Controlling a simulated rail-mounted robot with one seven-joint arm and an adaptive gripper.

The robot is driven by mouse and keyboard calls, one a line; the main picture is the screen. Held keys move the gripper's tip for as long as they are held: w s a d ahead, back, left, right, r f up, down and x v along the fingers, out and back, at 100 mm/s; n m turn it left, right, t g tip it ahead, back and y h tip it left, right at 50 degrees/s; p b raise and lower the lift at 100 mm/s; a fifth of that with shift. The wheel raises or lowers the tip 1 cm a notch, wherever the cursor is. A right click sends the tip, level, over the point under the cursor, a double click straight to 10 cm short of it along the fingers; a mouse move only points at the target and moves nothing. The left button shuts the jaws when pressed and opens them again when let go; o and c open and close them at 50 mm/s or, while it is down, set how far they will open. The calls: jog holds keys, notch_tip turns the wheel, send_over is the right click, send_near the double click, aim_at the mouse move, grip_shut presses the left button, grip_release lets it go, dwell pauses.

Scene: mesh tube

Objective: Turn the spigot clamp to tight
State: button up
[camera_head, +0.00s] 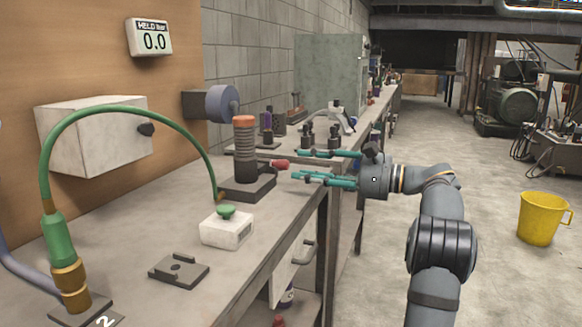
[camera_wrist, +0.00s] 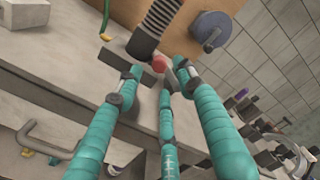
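A dark upright spigot (camera_head: 245,166) with an orange-ended ribbed mesh tube (camera_head: 244,137) stands on a dark base (camera_head: 247,188) on the bench. A red knob (camera_head: 279,164), which looks like the clamp's handle, sticks out from its right side. My gripper (camera_head: 298,165) has teal fingers spread apart, pointing left at the knob from just beyond the bench edge. In the wrist view the red knob (camera_wrist: 159,62) lies ahead, between the open fingertips (camera_wrist: 157,76). The gripper holds nothing. I cannot tell whether any fingertip touches the knob.
A white box with a green button (camera_head: 227,228) and a dark plate (camera_head: 179,270) lie on the bench (camera_head: 130,225). A green hose (camera_head: 125,109) arches over the left side. The wall display (camera_head: 152,38) reads 0.0.

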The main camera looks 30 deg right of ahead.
aim_at(289, 166)
jog(key=v, duration=0.6)
jog(key=shift+s+d, duration=0.2)
jog(key=shift+s, duration=0.05)
jog(key=shift+w, duration=0.1)
jog(key=x, duration=1.2)
jog(key=shift+d, duration=0.1)
